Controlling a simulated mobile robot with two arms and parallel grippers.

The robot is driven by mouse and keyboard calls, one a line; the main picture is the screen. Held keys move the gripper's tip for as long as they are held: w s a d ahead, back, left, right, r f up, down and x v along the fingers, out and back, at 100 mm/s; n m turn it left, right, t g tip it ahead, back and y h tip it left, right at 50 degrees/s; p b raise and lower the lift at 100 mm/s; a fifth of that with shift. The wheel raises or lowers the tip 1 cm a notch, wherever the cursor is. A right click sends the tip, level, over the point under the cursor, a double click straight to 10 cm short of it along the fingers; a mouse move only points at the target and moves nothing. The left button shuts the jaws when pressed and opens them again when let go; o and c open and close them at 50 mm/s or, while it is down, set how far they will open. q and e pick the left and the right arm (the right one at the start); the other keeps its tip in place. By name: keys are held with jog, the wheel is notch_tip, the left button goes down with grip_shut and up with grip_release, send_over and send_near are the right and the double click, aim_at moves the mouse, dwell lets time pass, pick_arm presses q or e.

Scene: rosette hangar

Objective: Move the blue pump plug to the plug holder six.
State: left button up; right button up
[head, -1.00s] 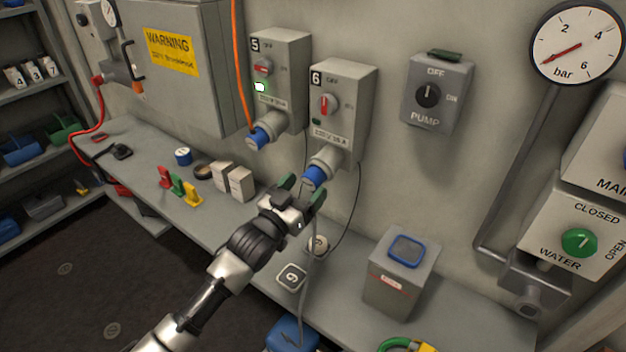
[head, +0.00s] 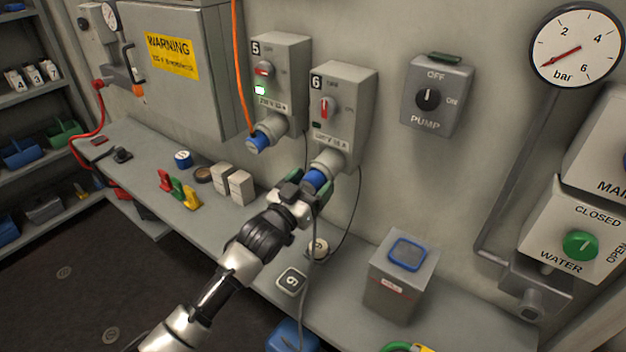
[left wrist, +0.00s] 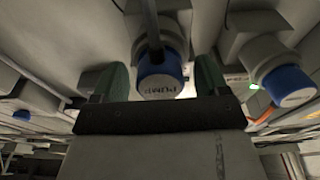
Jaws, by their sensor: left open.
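The blue pump plug (head: 317,179) sits in the angled socket under grey box six (head: 340,115). In the left wrist view the plug (left wrist: 160,85) shows its round end lettered PUMP, with a dark cable in front. My left gripper (head: 308,191) is open at the plug. Its green fingers stand on either side of the plug, with a gap visible. A square tile (head: 290,281) marked 6 or 9 lies on the bench beside a round pale piece (head: 317,248). I cannot tell which thing is plug holder six. My right gripper is not in view.
Box five (head: 280,80), with a lit green lamp and its own blue plug (head: 258,142), is close on the left. A thin cable loops below box six. A grey box (head: 400,285) with a blue-framed top stands on the bench to the right.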

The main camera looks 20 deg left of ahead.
aim_at(308, 188)
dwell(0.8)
pick_arm(q)
jog(key=c, duration=1.2)
jog(key=shift+s, duration=0.1)
jog(key=shift+f+p, duration=0.1)
jog(key=shift+p, duration=0.2)
jog(key=shift+s+a, duration=0.1)
jog(key=shift+s, duration=0.05)
jog(key=shift+s+a, duration=0.25)
jog(key=shift+s, duration=0.45)
jog(key=shift+p+v, duration=0.9)
jog(key=shift+v, duration=1.15)
jog(key=shift+w+f, duration=0.15)
